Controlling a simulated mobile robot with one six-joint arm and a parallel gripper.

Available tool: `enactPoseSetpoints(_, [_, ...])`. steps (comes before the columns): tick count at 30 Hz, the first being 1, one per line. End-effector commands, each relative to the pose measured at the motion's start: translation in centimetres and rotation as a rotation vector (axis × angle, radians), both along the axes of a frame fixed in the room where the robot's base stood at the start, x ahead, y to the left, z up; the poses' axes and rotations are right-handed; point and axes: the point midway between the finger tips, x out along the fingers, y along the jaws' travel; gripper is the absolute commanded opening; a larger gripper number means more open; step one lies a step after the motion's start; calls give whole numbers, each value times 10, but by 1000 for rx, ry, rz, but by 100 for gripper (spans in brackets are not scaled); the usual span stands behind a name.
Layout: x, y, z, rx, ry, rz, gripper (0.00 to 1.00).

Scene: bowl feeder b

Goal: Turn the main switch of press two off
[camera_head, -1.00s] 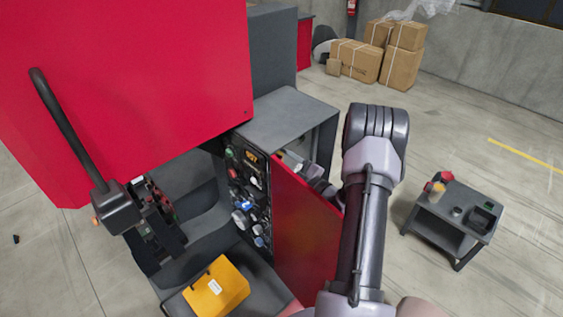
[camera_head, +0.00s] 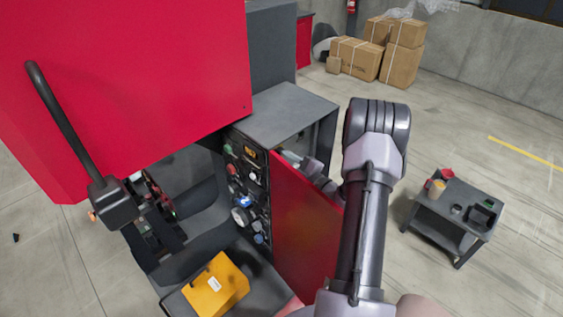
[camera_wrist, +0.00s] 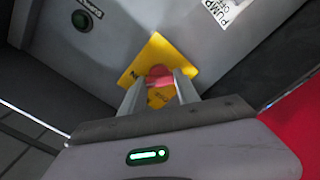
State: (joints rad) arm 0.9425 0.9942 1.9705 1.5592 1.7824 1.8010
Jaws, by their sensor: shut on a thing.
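The main switch (camera_wrist: 160,76) shows in the wrist view as a red knob on a square yellow plate (camera_wrist: 158,50) with dark lettering. The plate is on a grey panel. My gripper (camera_wrist: 160,88) has its two pale fingers on either side of the red knob and is shut on it. Its fingers hide part of the knob and lettering, so I cannot read the switch position. In the head view my gripper (camera_head: 312,168) reaches behind the red side panel (camera_head: 300,222) of the press, under its grey top (camera_head: 285,112). The switch is hidden there.
A control panel (camera_head: 247,190) faces left of the red panel. A yellow box (camera_head: 215,285) lies on a dark tray. A small cart (camera_head: 452,215) stands right, with open floor around it.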

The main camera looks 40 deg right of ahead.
Motion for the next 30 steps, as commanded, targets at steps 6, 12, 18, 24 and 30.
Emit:
enactPoseSetpoints(6, [1,0,-2,-190,-18,-1,0])
enactPoseSetpoints(12, [1,0,-2,-382,-32,0,0])
enactPoseSetpoints(18, [1,0,-2,-572,-49,-2,0])
enactPoseSetpoints(24, [1,0,-3,-761,-63,-3,0])
enactPoseSetpoints(30, [1,-1,-3,-950,-78,-4,0])
